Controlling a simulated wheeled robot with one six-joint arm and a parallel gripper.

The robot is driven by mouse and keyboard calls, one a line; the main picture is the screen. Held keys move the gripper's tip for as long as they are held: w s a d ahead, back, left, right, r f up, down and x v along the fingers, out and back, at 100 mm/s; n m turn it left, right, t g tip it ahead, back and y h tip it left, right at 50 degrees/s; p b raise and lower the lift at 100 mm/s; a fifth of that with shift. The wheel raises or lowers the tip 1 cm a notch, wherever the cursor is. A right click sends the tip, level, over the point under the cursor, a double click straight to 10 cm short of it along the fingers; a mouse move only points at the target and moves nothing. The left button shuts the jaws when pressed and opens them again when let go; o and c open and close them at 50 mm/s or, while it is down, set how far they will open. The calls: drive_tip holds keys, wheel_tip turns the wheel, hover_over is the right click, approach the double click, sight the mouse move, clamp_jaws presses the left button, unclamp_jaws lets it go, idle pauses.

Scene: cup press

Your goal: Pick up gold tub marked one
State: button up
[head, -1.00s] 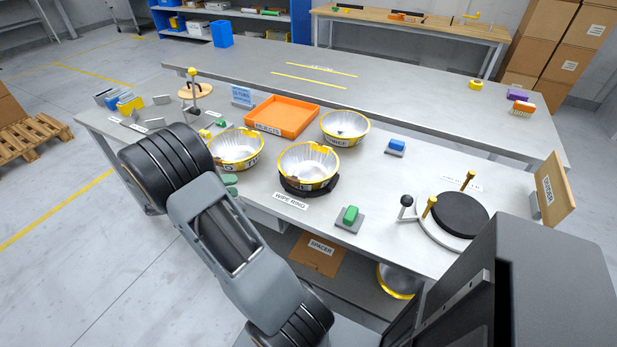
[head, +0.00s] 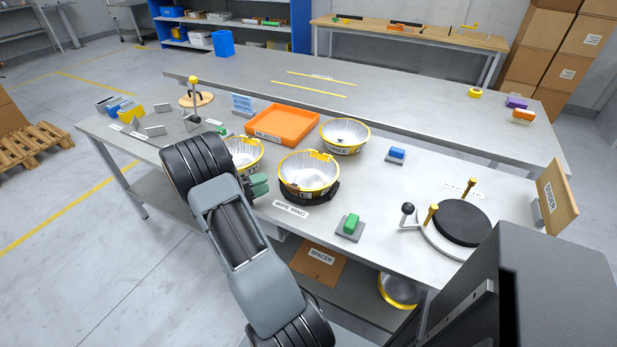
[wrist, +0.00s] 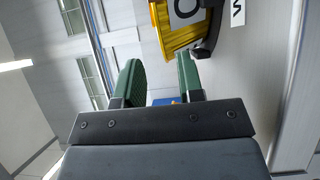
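A silver foil tub with a gold rim (head: 308,175) sits in the black wipe ring (head: 327,194) at the middle of the near bench; its marking is too small to read in the head view. In the wrist view, a gold tub (wrist: 176,32) at the top shows part of a round letter, like an O or C. My gripper (head: 259,185) has green fingers just left of the ring tub, apart from it. In the wrist view the fingers (wrist: 160,82) are spread with nothing held between them.
A second gold-rimmed tub (head: 247,152) is partly hidden behind my arm. A tub marked three (head: 345,135) stands behind, beside the orange rejects tray (head: 283,124). A green button block (head: 350,225) and a black disc fixture (head: 460,222) stand to the right.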

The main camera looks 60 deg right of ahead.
drive_tip(key=x, duration=0.5)
drive_tip(key=shift+a, duration=0.1)
clamp_jaws()
